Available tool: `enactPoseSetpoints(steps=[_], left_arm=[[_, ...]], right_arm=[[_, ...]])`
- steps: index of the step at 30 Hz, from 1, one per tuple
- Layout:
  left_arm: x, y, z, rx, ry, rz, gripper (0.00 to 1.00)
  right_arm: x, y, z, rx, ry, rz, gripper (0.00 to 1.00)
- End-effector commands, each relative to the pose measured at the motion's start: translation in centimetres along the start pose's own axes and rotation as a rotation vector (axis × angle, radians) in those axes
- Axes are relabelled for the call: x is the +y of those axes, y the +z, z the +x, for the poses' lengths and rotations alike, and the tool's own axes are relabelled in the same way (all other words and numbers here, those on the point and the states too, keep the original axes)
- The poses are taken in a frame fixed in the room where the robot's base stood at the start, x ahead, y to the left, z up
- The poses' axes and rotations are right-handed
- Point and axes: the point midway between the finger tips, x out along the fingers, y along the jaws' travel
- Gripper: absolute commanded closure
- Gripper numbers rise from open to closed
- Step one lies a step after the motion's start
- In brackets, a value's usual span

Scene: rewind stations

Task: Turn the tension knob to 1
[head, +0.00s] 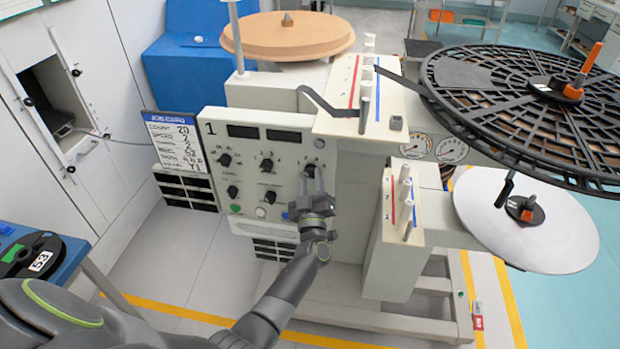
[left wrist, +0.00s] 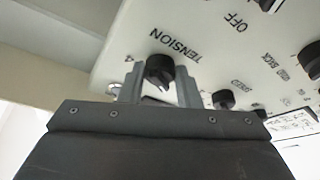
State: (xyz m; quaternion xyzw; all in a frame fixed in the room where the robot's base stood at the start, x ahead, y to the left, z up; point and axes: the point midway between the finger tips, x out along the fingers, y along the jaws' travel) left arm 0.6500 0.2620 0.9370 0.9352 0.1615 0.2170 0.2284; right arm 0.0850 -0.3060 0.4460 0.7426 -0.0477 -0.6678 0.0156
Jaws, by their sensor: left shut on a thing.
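The tension knob (left wrist: 159,68) is black and round, beside the word TENSION on a pale panel in the left wrist view. A light mark shows on its lower edge; a printed 4 is next to it, and I cannot read the other numbers around it. My left gripper (left wrist: 160,82) has its two grey fingers on either side of the knob, shut on it. In the head view my left gripper (head: 311,178) reaches the right side of the control panel (head: 225,143), which is marked 1; its fingers mostly hide the knob there. My right gripper is not in view.
Other black knobs (head: 224,160) sit close by on the panel. A job card (head: 178,142) stands to its left. A large black reel (head: 470,80) and a white disc (head: 480,220) stick out at right. A blue table (head: 20,235) is at lower left. Floor lies clear between.

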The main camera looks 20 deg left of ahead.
Motion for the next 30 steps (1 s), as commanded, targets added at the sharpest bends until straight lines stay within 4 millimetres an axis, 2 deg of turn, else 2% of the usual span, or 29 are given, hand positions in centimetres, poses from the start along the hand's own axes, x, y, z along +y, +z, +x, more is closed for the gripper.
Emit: enactPoseSetpoints(steps=[12, 27, 28, 30], left_arm=[[0.1, 0.09, -0.09, -0.003, -0.062, -0.144, 0.93], [0.1, 0.11, -0.09, -0.003, -0.067, -0.158, 0.93], [0.1, 0.11, -0.09, -0.003, -0.067, -0.158, 0.66], [0.11, 0.09, -0.08, -0.003, -0.066, -0.157, 0.57]], right_arm=[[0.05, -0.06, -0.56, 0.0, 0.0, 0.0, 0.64], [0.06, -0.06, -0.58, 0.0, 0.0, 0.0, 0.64], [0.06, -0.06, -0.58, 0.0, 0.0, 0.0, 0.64], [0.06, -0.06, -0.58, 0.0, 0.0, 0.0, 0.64]])
